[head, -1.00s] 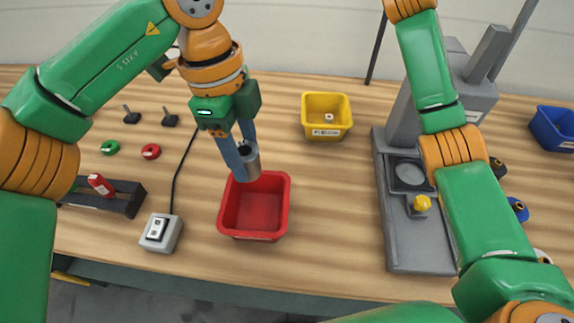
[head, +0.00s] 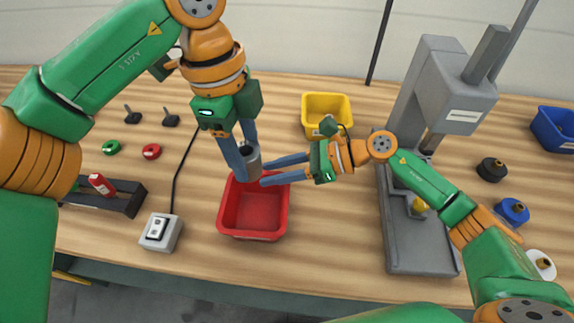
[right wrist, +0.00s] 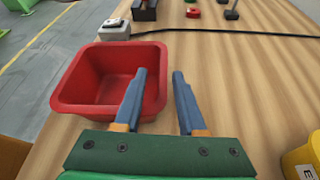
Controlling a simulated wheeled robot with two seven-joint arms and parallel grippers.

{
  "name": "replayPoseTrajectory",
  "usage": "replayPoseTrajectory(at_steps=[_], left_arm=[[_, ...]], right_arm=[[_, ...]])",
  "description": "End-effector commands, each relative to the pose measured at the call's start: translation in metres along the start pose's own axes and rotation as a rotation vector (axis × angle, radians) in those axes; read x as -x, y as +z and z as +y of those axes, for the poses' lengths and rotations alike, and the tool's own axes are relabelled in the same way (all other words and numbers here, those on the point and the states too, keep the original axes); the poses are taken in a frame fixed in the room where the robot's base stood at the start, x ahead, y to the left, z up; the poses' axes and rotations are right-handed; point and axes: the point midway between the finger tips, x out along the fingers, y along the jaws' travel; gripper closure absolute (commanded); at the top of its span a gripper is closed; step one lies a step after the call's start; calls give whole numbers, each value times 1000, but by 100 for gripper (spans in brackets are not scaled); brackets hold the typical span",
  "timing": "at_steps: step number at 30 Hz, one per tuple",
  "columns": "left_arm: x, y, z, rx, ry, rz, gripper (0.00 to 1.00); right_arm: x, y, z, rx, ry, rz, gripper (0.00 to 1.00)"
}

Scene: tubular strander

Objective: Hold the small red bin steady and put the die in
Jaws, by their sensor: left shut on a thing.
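The small red bin (head: 253,235) stands on the table at the middle left in the head view, its inside looking empty. My left gripper (head: 246,168) is shut on the die (head: 253,161), a grey cylinder with a dark hole in its top, and appears to hold it over the bin's back edge. My right gripper (head: 264,173) is open, its fingertips at the bin's upper right rim in that view, near the die. In the right wrist view, the open right gripper (right wrist: 159,74) has one finger overlapping the bin (right wrist: 88,80); the die is not visible there.
A yellow bin (head: 327,133) is behind the right gripper. A grey press (head: 420,245) stands to the right. A switch box (head: 160,232) with a cable and a black tray (head: 120,204) lie left of the red bin.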

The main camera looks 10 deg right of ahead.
Motion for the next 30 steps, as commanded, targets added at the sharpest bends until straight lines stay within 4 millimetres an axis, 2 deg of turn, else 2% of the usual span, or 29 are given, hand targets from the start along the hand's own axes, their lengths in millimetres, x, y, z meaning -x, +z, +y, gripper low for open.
replayPoseTrajectory(at_steps=[3,6,10,16,17,21,30], left_arm=[[0,0,0,0,-1,1,100],[0,0,0,0,-1,1,100],[0,0,0,0,-1,1,100],[0,0,0,0,-1,0,100],[0,0,0,0,-1,0,100],[0,0,0,0,-1,0,100],[0,0,0,0,-1,0,100]], right_arm=[[-23,2,0,1,1,-3,60],[-37,1,0,0,0,-3,60],[-45,2,-1,1,-2,-4,60],[-46,2,-1,1,-3,-3,60],[-46,2,-1,1,-3,-3,63],[-46,2,-1,1,-3,-3,100],[-46,2,-1,1,-3,-3,100]])
